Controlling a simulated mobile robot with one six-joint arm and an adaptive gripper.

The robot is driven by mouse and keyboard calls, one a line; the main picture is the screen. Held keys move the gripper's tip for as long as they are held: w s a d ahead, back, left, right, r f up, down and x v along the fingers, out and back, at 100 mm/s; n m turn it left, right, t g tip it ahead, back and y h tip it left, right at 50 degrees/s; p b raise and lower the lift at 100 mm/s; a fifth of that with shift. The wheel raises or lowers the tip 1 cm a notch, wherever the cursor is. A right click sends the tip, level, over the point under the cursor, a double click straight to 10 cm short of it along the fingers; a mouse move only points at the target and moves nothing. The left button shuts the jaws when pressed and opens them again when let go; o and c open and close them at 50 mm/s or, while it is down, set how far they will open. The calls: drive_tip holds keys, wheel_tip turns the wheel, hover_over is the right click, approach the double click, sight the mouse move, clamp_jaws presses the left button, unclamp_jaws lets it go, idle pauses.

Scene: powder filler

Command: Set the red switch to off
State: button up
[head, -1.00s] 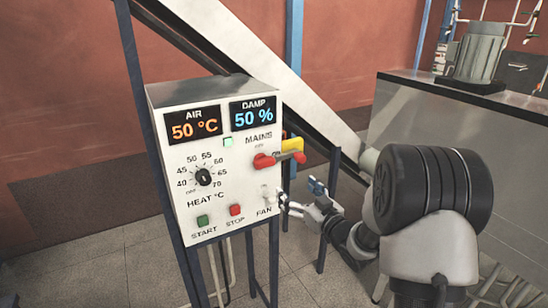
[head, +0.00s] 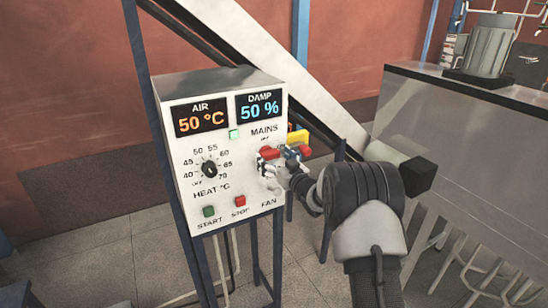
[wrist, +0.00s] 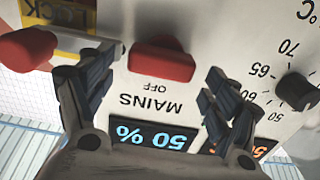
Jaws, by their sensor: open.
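The control panel (head: 185,150) also carries a heat dial (head: 209,169), a green START button (head: 208,211), a red STOP button (head: 240,201) and two displays. The FAN switch is hidden behind my gripper. A sloping chute (head: 290,85) runs behind the panel.

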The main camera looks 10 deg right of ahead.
drive_tip(key=shift+w, duration=0.1)
drive_tip(key=shift+c, duration=0.2)
drive_tip(key=c, duration=1)
drive_tip(key=shift+a+f+n+b, duration=0.1)
drive_tip(key=shift+n+b, duration=0.3)
drive_tip(key=shift+b, duration=0.5)
drive_tip(key=n+b, duration=0.2)
drive_tip(key=b, duration=0.3)
drive_tip(key=shift+a+f+n, duration=0.1)
drive_tip(key=shift+f+n, duration=0.05)
drive_tip(key=shift+n, duration=0.25)
drive_tip(key=n+b, duration=0.4)
drive_tip(key=b, duration=0.3)
drive_tip(key=shift+a+n, duration=0.15)
drive_tip(key=shift+n, duration=0.15)
drive_tip(key=n+b, duration=0.5)
drive_tip(key=b, duration=0.1)
drive_tip(key=shift+a, duration=0.15)
drive_tip(key=n+b, duration=0.4)
drive_tip(key=shift+n, duration=0.3)
